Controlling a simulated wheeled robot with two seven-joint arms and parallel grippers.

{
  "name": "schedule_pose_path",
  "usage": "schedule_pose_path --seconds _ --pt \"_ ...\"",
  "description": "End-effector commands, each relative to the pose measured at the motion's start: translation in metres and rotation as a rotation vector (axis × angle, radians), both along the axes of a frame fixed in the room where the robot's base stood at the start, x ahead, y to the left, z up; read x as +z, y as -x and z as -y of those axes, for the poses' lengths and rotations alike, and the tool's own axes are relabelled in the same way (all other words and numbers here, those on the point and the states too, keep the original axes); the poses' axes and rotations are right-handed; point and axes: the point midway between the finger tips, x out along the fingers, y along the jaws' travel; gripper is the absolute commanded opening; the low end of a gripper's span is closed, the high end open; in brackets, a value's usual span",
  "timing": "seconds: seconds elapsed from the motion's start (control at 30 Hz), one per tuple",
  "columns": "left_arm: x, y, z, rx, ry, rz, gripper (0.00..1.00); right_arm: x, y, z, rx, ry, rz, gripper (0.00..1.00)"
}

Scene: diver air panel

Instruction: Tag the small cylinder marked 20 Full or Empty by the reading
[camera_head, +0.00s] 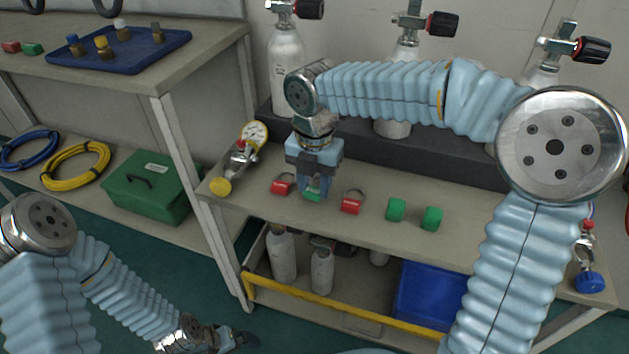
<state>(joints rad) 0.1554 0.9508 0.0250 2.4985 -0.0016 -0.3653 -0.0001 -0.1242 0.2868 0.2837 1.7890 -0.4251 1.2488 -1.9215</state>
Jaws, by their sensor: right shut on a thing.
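My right gripper (313,190) points down over the bench shelf, shut on a green tag (313,194) that is partly hidden between its fingers. A red tag with a ring (283,184) lies just left of it and another red tag (351,201) just right. Two green tags (396,209) (432,218) stand further right. Small grey cylinders stand on the lower shelf, one at left (283,257), one in the middle (321,272); no number 20 is readable. A gauge (255,135) on a fitting lies left, its reading too small to tell. My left gripper (233,338) is low, its jaws unclear.
Large cylinders (287,70) with black-knobbed valves stand behind on a dark plinth. A yellow rail (340,312) fronts the lower shelf, with a blue bin (425,295) at right. A side table holds a blue tray (130,58); a green box (148,188) sits below.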

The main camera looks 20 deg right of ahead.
Motion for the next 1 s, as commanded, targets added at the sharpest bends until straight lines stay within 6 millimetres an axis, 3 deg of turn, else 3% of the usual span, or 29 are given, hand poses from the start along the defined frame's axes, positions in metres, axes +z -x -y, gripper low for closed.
schedule_pose_path --seconds 0.6,0.63,0.7,0.8,1.0 --pt "-0.004 0.0 0.0 0.0 0.0 0.0 1.0 -0.0092 0.0001 0.0002 0.0 0.001 -0.001 0.08" --pt "-0.0035 0.0 0.0 0.0 0.0 0.0 1.0 -0.0087 0.0 0.0001 0.0 0.001 -0.001 0.42" --pt "-0.0035 0.0 -0.0001 0.0 0.0 0.0 1.0 -0.0086 0.0 0.0001 0.0 0.0 0.0 0.53" --pt "-0.0035 0.0 -0.0001 0.0 0.0 0.0 1.0 -0.0085 0.0 0.0001 0.0 0.0 0.0 0.67" --pt "-0.0035 0.0 -0.0001 0.0 0.0 0.0 1.0 -0.0085 0.0 0.0 0.0 0.0 0.0 0.67"
